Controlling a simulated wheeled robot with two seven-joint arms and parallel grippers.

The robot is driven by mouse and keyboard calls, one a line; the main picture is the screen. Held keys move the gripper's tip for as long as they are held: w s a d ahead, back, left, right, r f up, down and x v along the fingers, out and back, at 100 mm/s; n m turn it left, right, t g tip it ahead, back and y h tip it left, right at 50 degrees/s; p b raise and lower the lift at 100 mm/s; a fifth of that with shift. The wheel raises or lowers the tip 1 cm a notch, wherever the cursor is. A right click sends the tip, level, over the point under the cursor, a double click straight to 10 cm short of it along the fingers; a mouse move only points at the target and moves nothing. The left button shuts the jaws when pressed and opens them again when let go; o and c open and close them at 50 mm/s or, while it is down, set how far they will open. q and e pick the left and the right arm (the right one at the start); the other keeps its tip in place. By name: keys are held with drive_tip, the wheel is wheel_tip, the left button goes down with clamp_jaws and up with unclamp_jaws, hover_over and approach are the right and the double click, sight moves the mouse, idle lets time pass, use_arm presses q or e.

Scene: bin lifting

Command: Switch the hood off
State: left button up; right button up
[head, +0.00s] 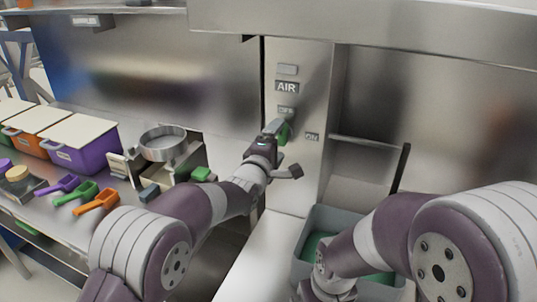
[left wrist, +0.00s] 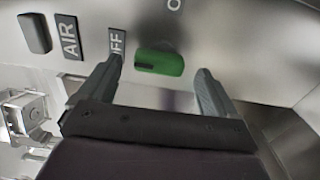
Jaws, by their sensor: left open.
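The hood's green switch (head: 284,134) is on the steel panel, between an OFF label (head: 286,110) on its upper left and an ON label (head: 312,136) on its right. My left gripper (head: 276,128) is at the switch and partly covers it. In the left wrist view, the open fingers (left wrist: 157,74) stand on either side of the green switch (left wrist: 158,62). One fingertip is close to the OFF label (left wrist: 116,42). Whether a finger touches the switch, I cannot tell. My right arm is at the lower right; its gripper is not visible.
An AIR label (head: 287,87) is above the switch. A grey bin (head: 313,222) with green inside stands below right, partly behind my right arm. A round metal sieve (head: 163,142), colored scoops (head: 75,193) and lidded bins (head: 90,150) are on the left counter.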

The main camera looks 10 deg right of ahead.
wheel_tip(320, 180, down, 2)
drive_tip(key=shift+b, duration=0.9)
use_arm(q)
drive_tip(key=v, duration=1.1)
drive_tip(key=shift+a, duration=0.15)
